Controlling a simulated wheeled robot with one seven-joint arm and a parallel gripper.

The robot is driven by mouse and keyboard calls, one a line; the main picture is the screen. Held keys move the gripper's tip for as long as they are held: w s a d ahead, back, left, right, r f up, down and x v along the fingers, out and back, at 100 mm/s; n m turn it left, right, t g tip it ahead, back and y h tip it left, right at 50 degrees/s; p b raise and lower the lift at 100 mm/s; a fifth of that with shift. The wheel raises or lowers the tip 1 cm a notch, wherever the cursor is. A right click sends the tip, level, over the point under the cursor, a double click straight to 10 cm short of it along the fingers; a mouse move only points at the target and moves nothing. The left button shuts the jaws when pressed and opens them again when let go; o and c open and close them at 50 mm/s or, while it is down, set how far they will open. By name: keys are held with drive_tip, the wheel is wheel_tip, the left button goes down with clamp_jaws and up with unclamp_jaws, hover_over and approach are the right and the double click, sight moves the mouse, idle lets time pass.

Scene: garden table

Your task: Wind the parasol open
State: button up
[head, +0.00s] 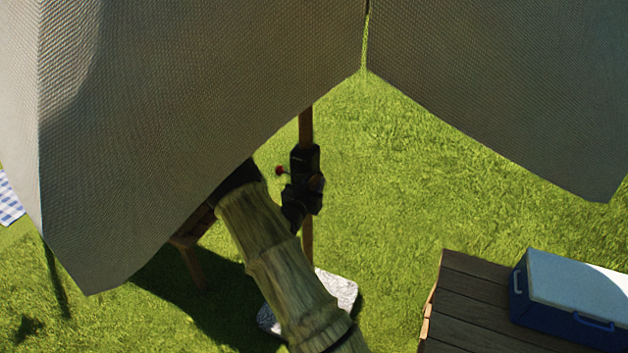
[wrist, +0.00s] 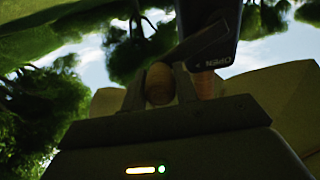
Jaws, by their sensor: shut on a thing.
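The parasol's pale canopy (head: 200,90) hangs across the top of the head view, partly spread, with its lower edges drooping. Its wooden pole (head: 306,125) carries a black crank housing (head: 305,160) with a small red knob (head: 279,170) at its left. In the wrist view the dark housing (wrist: 212,30) shows lettering that reads "OPEN", upside down. My gripper (wrist: 160,82) is shut on the rounded wooden crank handle (wrist: 159,86), just beside the housing. In the head view my arm reaches up toward the housing, and the grip itself cannot be made out.
A pale stone base (head: 340,288) lies on the grass at the pole's foot. A dark plank table (head: 465,300) at the lower right bears a blue cooler with a white lid (head: 580,285). Wooden furniture (head: 192,262) stands partly hidden at the left. A checked cloth (head: 8,200) shows at the left edge.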

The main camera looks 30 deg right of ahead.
drive_tip(key=f, duration=0.1)
drive_tip(key=f+b, duration=0.2)
drive_tip(key=shift+s+d, duration=0.15)
drive_tip(key=shift+s, duration=0.1)
drive_tip(key=shift+b, duration=0.3)
wheel_tip(320, 180, down, 3)
drive_tip(key=shift+w+r+b, duration=0.1)
drive_tip(key=shift+w+b, duration=0.05)
drive_tip(key=shift+b, duration=1.05)
